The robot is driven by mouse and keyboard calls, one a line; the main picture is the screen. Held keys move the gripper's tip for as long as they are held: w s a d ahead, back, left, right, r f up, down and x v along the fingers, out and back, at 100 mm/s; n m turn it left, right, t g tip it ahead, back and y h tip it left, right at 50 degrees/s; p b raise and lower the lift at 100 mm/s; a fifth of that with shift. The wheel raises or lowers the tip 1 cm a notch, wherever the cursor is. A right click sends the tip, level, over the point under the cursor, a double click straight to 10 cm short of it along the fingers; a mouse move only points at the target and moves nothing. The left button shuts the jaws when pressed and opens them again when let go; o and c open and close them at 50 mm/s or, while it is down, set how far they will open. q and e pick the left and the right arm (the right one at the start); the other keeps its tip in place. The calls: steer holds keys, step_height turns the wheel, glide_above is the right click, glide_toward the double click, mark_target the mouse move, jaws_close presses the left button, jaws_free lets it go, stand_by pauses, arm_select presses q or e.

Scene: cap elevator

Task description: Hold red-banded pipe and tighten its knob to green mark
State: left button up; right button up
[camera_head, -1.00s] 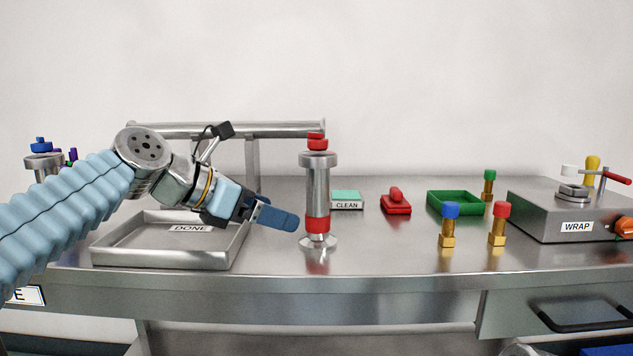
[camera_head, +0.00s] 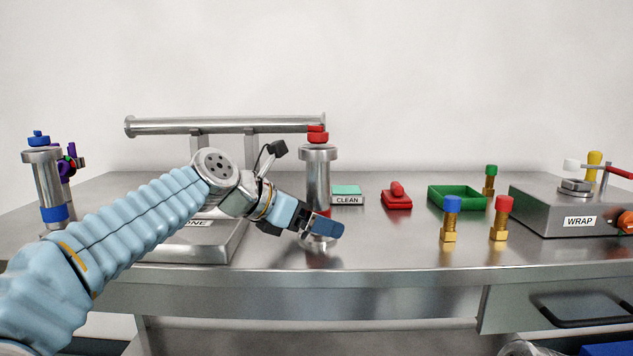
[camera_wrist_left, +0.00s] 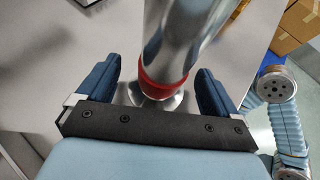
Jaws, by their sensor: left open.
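The red-banded pipe (camera_head: 318,175) stands upright on the steel bench, a steel cylinder with a flange near its top and a red knob (camera_head: 317,133) above. In the left wrist view the pipe (camera_wrist_left: 178,38) rises between the two blue fingers, with its red band (camera_wrist_left: 162,86) near them. My left gripper (camera_head: 326,228) is open, one finger on each side of the pipe, with gaps showing between fingers and pipe. In the head view the gripper hides most of the band. I cannot make out a green mark on the knob. My right gripper is not in view.
A blue-banded pipe (camera_head: 47,185) stands at the far left. A DONE tray (camera_head: 185,250) lies behind my left arm's forearm. To the right are a CLEAN box (camera_head: 347,200), a red item (camera_head: 397,200), a green tray (camera_head: 458,208), brass fittings (camera_head: 449,236) and a WRAP machine (camera_head: 545,215).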

arm_select(q)
steer(key=c, duration=1.2)
